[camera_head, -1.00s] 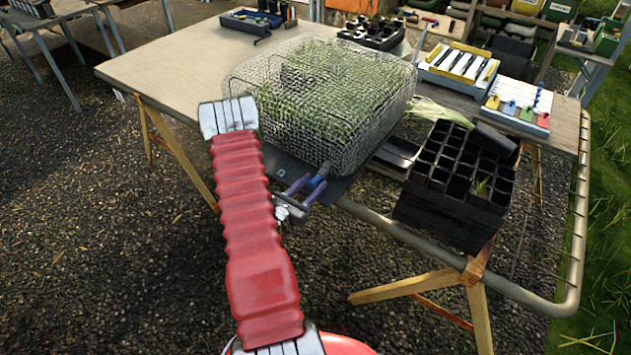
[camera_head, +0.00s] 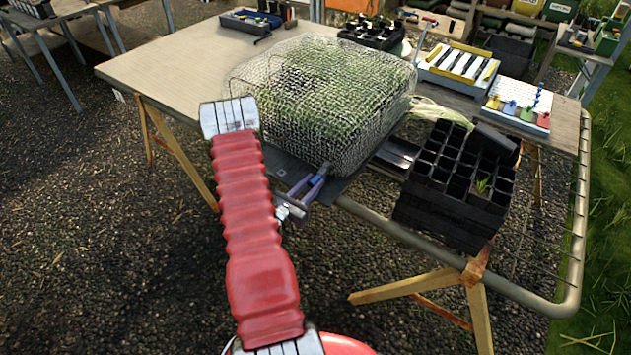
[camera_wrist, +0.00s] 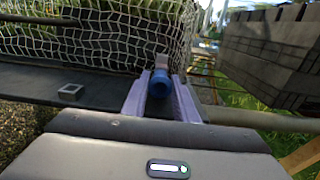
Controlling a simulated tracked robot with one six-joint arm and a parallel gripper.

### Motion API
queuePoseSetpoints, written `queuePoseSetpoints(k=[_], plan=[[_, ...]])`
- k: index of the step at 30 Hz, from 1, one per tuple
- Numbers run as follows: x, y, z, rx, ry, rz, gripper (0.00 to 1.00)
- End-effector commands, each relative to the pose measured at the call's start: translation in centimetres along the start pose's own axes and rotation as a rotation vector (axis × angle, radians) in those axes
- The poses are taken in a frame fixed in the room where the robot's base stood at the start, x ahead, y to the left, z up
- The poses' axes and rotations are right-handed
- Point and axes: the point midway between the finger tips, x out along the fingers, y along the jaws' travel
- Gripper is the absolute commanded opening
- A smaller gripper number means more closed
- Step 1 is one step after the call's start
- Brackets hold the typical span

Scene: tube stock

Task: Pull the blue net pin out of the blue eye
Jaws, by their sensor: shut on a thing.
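The blue net pin (camera_wrist: 158,84) shows in the wrist view as a short blue cylinder with its round end facing me. My gripper (camera_wrist: 162,96) has a pale purple finger on each side of it and is shut on it. In the head view my gripper (camera_head: 308,186) is at the front edge of the table, just before the wire-mesh net cage (camera_head: 320,105). Only a little of the pin shows there, at the fingertips. A small grey block sits right behind the pin in the wrist view. I cannot make out the blue eye or how deep the pin sits in it.
A grey square fitting (camera_wrist: 70,91) lies on the dark strip left of my fingers. A black cell-pot stack (camera_head: 455,185) stands to the right, by the metal rail (camera_head: 400,235). The tabletop (camera_head: 185,75) left of the cage is mostly clear.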

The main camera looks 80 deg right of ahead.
Motion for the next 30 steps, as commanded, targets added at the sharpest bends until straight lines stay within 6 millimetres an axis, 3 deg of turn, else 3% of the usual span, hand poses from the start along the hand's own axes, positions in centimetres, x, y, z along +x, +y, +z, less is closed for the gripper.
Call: queuePoseSetpoints(k=[30], plan=[[-3.2, 0.1, 0.0, 0.0, 0.0, 0.001, 0.1]])
